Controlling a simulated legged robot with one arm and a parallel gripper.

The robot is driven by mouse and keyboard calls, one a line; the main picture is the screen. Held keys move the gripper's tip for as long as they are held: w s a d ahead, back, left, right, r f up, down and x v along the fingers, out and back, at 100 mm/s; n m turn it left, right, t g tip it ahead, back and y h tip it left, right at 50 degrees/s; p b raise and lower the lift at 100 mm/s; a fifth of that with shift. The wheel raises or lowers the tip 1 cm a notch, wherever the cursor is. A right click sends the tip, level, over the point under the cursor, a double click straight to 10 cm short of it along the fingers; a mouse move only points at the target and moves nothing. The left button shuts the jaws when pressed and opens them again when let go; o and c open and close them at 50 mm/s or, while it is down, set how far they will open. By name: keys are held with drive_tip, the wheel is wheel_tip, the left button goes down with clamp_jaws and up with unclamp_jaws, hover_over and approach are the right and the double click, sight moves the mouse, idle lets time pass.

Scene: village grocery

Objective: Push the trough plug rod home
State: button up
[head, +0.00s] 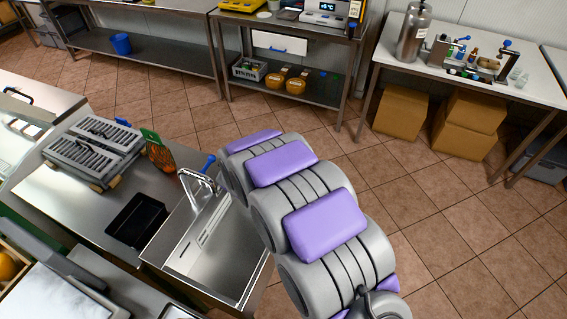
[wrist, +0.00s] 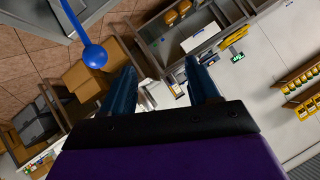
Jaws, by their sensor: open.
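The steel trough (head: 215,262) is set in the counter at lower centre-left of the head view. A curved tap (head: 200,181) stands at its back edge. A blue-ended lever or rod (head: 209,162) shows beside the tap; I cannot tell whether it is the plug rod. In the wrist view a blue rod with a round ball end (wrist: 95,55) comes in from the top left, left of my fingers. My gripper (wrist: 164,77) is open, with nothing seen between its dark blue fingers. The ball appears apart from them. In the head view my arm hides the gripper.
On the counter (head: 55,205) are a black tray (head: 143,221), a grey slotted unit (head: 93,150) and a green-orange packet (head: 158,152). A white table (head: 465,75) with equipment stands at back right, with cardboard boxes (head: 401,112) beneath. The tiled floor between is clear.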

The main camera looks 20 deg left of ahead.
drive_tip(key=s+d+f+m+t+h+p, duration=0.25)
drive_tip(key=s+f+t+h, duration=0.55)
drive_tip(key=s, duration=0.4)
drive_tip(key=w+d+g+b, duration=0.1)
drive_tip(key=w+d, duration=0.3)
drive_tip(key=w, duration=1.3)
drive_tip(key=shift+f+n+y, duration=0.3)
drive_tip(key=shift+n, duration=0.05)
drive_tip(key=shift+c, duration=0.4)
clamp_jaws()
